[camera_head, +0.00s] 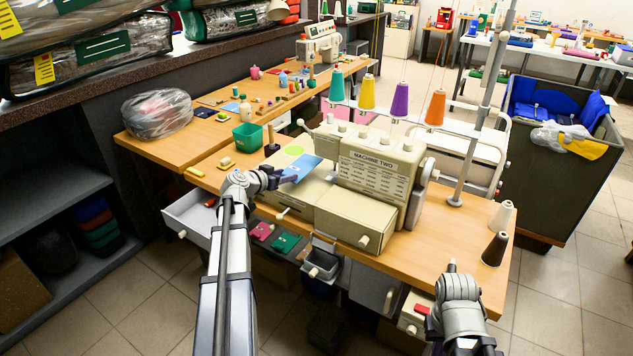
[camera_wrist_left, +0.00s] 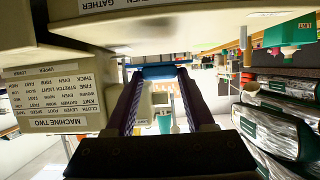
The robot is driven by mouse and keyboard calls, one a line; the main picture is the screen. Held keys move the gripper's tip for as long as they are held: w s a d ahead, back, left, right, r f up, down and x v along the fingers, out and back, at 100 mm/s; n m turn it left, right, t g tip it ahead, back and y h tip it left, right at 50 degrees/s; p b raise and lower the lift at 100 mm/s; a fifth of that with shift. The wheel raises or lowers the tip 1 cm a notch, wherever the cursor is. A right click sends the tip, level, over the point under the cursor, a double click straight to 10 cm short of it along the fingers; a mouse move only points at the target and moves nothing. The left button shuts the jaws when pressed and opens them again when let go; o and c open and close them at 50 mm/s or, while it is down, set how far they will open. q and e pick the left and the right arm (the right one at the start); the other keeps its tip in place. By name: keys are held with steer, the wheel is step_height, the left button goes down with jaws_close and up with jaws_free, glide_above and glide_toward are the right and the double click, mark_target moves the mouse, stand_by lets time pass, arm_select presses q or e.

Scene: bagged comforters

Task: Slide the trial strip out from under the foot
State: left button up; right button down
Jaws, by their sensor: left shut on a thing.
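The trial strip (camera_head: 301,166) is a light blue piece at the left end of the cream sewing machine (camera_head: 375,165), which is labelled MACHINE TWO. My left gripper (camera_head: 285,179) is shut on the strip's near edge. In the left wrist view, which is upside down, a blue edge of the strip (camera_wrist_left: 160,72) lies between the tips of my left fingers (camera_wrist_left: 160,80). The machine's label plate shows beside them. The presser foot is hidden, so I cannot tell whether the strip is still under it.
Several thread cones, including a teal one (camera_head: 337,86), stand above the machine. A green bin (camera_head: 248,137) and small items sit on the wooden table left of it. An open drawer (camera_head: 190,217) juts out below. Two cones (camera_head: 495,248) stand at the table's right end.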

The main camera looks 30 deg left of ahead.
step_height(320, 180, up, 4)
steer(key=p, duration=0.3)
steer(key=shift+f, duration=0.1)
stand_by(0.4)
